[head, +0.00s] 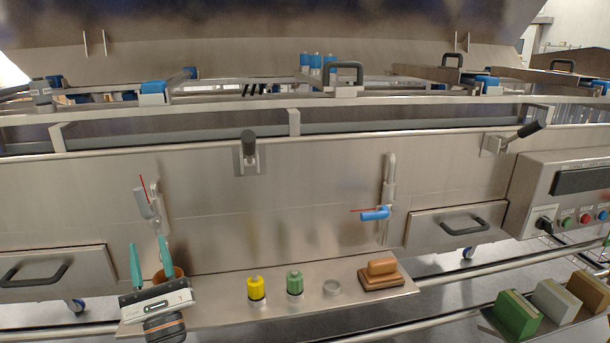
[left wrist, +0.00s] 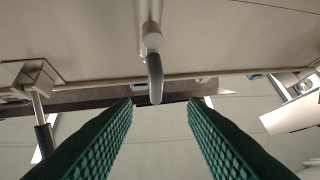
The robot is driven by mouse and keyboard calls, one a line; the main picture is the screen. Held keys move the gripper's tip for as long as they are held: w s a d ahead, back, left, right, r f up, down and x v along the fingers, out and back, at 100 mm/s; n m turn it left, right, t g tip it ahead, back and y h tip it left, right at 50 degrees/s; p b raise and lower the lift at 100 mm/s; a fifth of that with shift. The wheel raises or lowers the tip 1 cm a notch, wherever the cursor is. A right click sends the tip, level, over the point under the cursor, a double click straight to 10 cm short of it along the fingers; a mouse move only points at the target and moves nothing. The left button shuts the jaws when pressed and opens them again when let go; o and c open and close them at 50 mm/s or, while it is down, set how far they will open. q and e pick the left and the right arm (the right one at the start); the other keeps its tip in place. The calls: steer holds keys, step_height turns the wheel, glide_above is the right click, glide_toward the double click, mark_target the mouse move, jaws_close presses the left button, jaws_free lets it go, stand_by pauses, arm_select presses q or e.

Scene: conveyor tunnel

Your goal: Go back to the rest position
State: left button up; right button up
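My left gripper (head: 148,241) is at the lower left of the head view, its two teal fingers pointing up and spread apart. In the head view the left valve with a grey handle (head: 145,204) is just above the fingertips. A brown cup (head: 170,275) is partly hidden by the gripper. At the far right edge only a teal sliver shows, perhaps a fingertip of my right gripper (head: 607,239); its state cannot be seen.
A blue-handled valve (head: 376,213) juts from the panel. Boxes (head: 517,314) and a control box (head: 570,190) stand at right.

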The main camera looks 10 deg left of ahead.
arm_select(q)
steer(key=s+f+n+g+h, duration=0.3)
steer(key=s+f+n+g, duration=0.25)
steer(key=f+n, duration=0.45)
steer(key=s+f+n+g+h, duration=0.3)
steer(key=s+f+n+g, duration=0.35)
steer(key=f, duration=0.55)
steer(key=s+d+f+n+g+h, duration=0.3)
steer(key=s+d+f+n+h, duration=0.15)
steer(key=s+d, duration=0.2)
steer(key=s+d+f+n+g+h, duration=0.3)
steer(key=s+d+f+n+h, duration=0.15)
steer(key=s+d, duration=0.2)
step_height(320, 180, down, 23)
steer(key=s+g+p, duration=0.1)
steer(key=p, duration=0.2)
steer(key=s+a+f+g+p, duration=0.1)
steer(key=s+a+f+p, duration=0.1)
steer(key=s+f, duration=1.1)
steer(key=s+m, duration=0.1)
steer(key=s, duration=0.2)
steer(key=shift+f+g+h, duration=0.15)
steer(key=shift+g+h, duration=0.15)
